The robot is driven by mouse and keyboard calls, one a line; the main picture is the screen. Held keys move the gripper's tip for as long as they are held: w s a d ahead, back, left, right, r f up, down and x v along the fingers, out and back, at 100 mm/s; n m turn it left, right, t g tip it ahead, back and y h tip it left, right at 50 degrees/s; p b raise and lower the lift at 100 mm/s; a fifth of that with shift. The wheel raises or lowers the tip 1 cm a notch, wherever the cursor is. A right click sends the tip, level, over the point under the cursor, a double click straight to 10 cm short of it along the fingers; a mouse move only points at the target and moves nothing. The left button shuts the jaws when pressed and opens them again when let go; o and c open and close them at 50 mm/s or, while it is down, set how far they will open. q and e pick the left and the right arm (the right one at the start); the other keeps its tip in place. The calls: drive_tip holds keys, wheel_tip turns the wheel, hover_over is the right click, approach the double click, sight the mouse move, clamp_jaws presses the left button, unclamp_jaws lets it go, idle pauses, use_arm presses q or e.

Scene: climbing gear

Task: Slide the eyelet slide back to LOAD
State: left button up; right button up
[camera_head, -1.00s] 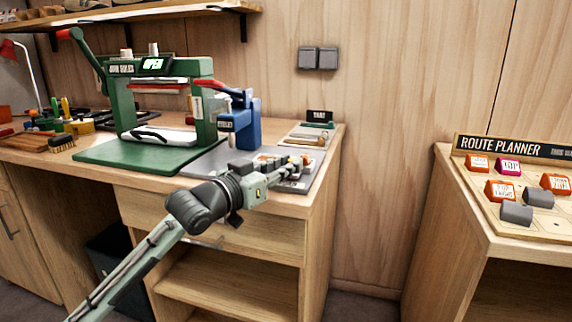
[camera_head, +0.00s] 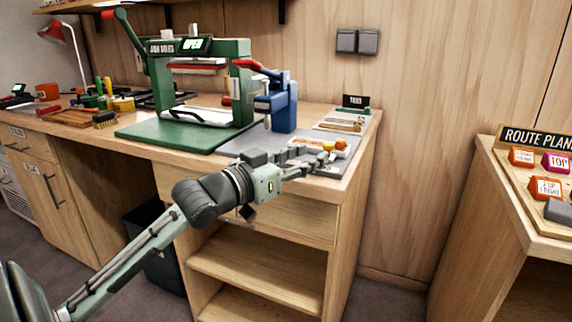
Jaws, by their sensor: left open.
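A blue eyelet press (camera_head: 281,106) with a red-tipped lever stands on a grey plate (camera_head: 238,141) near the right end of the workbench. A small piece with orange and white parts (camera_head: 328,145) lies in front of the press, partly behind my fingers. I cannot tell for sure whether it is the eyelet slide, and I can read no LOAD mark. My left gripper (camera_head: 312,157) reaches in from the front left over the plate, fingers open. Whether it touches anything is hidden. My right gripper is not in view.
A green press (camera_head: 243,90) with an OPEN display and a green base board (camera_head: 170,137) stands left of the blue press. A tray with a small dark sign (camera_head: 354,101) lies behind at right. Brushes and tools lie far left. A route planner board (camera_head: 545,165) stands at right.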

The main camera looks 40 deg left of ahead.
use_arm(q)
drive_tip(key=s, duration=0.6)
drive_tip(key=shift+s+a, duration=0.25)
drive_tip(key=shift+a, duration=0.2)
